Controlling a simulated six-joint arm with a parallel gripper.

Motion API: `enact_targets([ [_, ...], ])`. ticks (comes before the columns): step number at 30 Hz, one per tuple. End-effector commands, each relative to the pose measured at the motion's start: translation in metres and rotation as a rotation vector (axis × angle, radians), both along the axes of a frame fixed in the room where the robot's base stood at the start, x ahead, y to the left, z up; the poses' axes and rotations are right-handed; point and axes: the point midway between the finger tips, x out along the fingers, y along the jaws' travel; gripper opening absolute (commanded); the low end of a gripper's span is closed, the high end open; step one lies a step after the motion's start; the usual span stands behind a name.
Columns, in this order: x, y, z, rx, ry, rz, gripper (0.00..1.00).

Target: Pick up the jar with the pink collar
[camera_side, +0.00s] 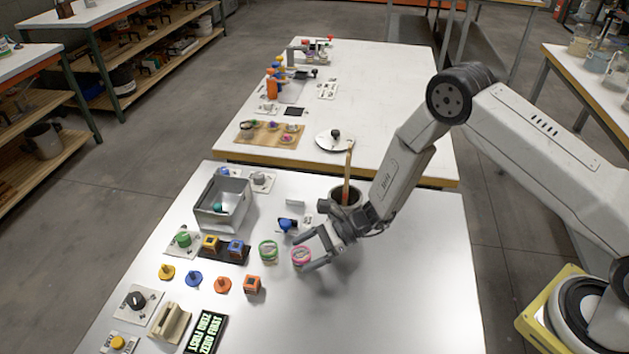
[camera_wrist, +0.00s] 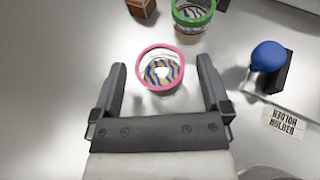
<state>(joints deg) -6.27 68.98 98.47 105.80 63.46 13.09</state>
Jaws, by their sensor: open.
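The jar with the pink collar (camera_wrist: 160,72) stands upright on the white table in the wrist view, with a blue and tan striped pattern inside. It also shows in the side view (camera_side: 301,256). My gripper (camera_wrist: 161,78) is open, with one finger on each side of the jar; gaps show between the jar and both fingers. In the side view my gripper (camera_side: 313,252) is low over the table at the jar and covers part of it. A similar jar with a green collar (camera_wrist: 194,14) stands beyond it; it is to the left in the side view (camera_side: 268,250).
An orange block (camera_wrist: 142,8) lies beyond the jars. A blue-knobbed piece (camera_wrist: 268,56) and a labelled holder (camera_wrist: 284,122) are at the right in the wrist view. A pot with a stick (camera_side: 345,194) stands behind my gripper. The table's right front (camera_side: 400,300) is clear.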

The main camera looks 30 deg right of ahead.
Motion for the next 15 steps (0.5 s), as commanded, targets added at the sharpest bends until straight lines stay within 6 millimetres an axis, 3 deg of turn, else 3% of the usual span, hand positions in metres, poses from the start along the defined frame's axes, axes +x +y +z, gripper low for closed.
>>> enact_targets([
  [15, 0.0003, 0.0004, -0.0002, 0.000, 0.000, -0.001, 0.94],
])
